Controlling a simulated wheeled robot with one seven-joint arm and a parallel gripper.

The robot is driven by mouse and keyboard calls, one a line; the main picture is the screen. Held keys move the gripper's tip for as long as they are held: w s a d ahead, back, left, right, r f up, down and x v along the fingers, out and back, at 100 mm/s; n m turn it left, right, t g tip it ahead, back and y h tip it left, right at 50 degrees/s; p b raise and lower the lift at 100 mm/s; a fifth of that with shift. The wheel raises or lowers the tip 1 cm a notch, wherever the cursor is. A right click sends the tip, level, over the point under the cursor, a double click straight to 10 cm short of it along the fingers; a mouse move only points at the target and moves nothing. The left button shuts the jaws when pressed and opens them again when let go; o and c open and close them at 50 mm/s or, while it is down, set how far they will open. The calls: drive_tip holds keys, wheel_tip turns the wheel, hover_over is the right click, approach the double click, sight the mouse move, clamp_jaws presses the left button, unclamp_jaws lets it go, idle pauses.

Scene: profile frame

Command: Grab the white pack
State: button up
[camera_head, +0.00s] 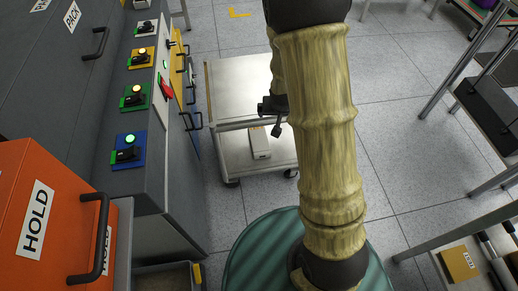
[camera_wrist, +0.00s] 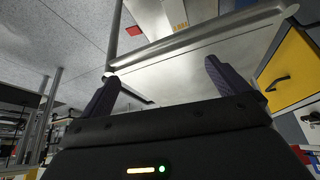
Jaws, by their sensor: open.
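The white pack (camera_head: 259,142) lies on the lower shelf of a metal trolley (camera_head: 238,92), near its middle. It is a pale, long box with a small tan mark at its far end. In the wrist view a white box with an orange label, which looks like the same pack (camera_wrist: 148,18), shows at the top, beyond the shelf edge. My gripper (camera_head: 274,116) is just above and behind the pack in the head view, partly hidden by my arm. In the wrist view its two fingers (camera_wrist: 160,74) are wide apart with nothing between them.
A grey cabinet (camera_head: 180,215) with coloured switch plates and handles stands left of the trolley. An orange HOLD box (camera_head: 60,220) is at the lower left. A table (camera_head: 455,228) with a yellow item (camera_head: 459,263) is at the right. The floor between (camera_head: 400,130) is clear.

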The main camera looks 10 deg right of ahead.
drive_tip(key=w+f+t+b, duration=0.1)
drive_tip(key=w+f+b, duration=0.2)
drive_tip(key=f+b, duration=0.35)
drive_tip(key=w+f+b, duration=0.2)
drive_tip(key=f+b, duration=0.1)
drive_tip(key=f, duration=0.7)
drive_tip(key=w+f+t+b, duration=0.1)
drive_tip(key=w+f+b, duration=0.25)
drive_tip(key=f, duration=0.45)
drive_tip(key=n+t+y+b, duration=0.1)
drive_tip(key=n+t, duration=0.1)
approach(260, 140)
drive_tip(key=v, duration=0.4)
drive_tip(key=shift+s+d+r, duration=0.15)
drive_tip(key=shift+s, duration=0.05)
drive_tip(key=b+x, duration=0.6)
drive_tip(key=x, duration=0.6)
drive_tip(key=shift+b, duration=0.4)
drive_tip(key=shift+w, duration=0.15)
